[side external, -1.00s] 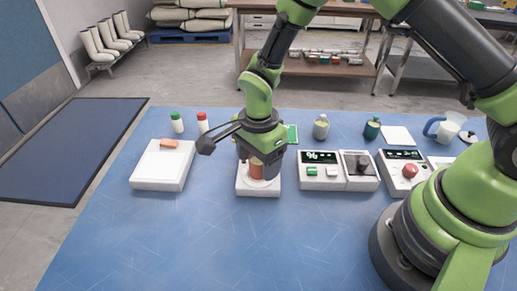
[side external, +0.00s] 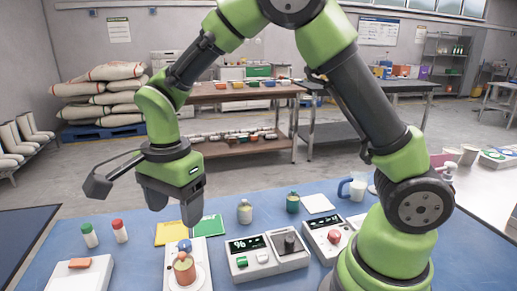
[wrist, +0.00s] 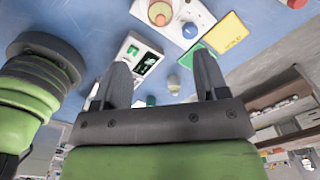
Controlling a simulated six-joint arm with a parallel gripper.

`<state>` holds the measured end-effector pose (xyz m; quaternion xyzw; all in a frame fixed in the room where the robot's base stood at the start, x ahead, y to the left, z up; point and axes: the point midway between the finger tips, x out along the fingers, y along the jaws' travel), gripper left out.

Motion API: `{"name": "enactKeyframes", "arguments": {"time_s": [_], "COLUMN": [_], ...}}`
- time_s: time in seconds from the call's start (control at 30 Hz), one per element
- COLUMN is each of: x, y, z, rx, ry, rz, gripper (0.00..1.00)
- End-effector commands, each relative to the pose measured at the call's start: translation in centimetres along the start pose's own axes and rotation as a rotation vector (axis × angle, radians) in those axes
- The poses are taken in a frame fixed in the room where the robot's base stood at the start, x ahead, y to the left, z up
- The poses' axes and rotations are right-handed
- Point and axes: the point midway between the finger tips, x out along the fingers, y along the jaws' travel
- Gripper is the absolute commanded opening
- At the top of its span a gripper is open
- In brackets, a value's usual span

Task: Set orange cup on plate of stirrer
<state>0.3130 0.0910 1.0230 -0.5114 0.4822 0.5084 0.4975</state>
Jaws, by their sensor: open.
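The orange cup (side external: 184,270) stands upright on the round pale plate (side external: 202,279) of the white stirrer (side external: 171,252), which has a blue knob (side external: 184,244). The cup also shows at the top of the wrist view (wrist: 160,12), on the stirrer. My gripper (side external: 173,213) is open and empty, above the stirrer and apart from the cup. In the wrist view its two fingers (wrist: 160,60) stand wide apart with nothing between them.
A white scale with a pinkish block (side external: 79,263) is to the left, near white bottles with green (side external: 90,236) and red (side external: 119,232) caps. Yellow (side external: 170,232) and green (side external: 208,226) cards lie behind the stirrer. A device with a dark display (side external: 262,258) is close on the right.

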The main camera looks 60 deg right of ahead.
Motion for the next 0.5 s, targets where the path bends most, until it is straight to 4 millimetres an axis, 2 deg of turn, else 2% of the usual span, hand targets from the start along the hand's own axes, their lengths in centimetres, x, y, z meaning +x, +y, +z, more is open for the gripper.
{"name": "enactKeyframes", "arguments": {"time_s": [0.17,0.3,0.4,0.5], "x": [-5.6,-10.0,-12.2,-13.4], "y": [2.3,5.9,8.9,11.8], "z": [-1.8,-3.4,-4.4,-5.0], "rx": [-0.208,-0.459,-0.637,-0.806], "ry": [-0.041,-0.037,-0.003,0.056], "rz": [-0.125,-0.269,-0.373,-0.469], "gripper": [0.67,0.67,0.67,0.67]}}
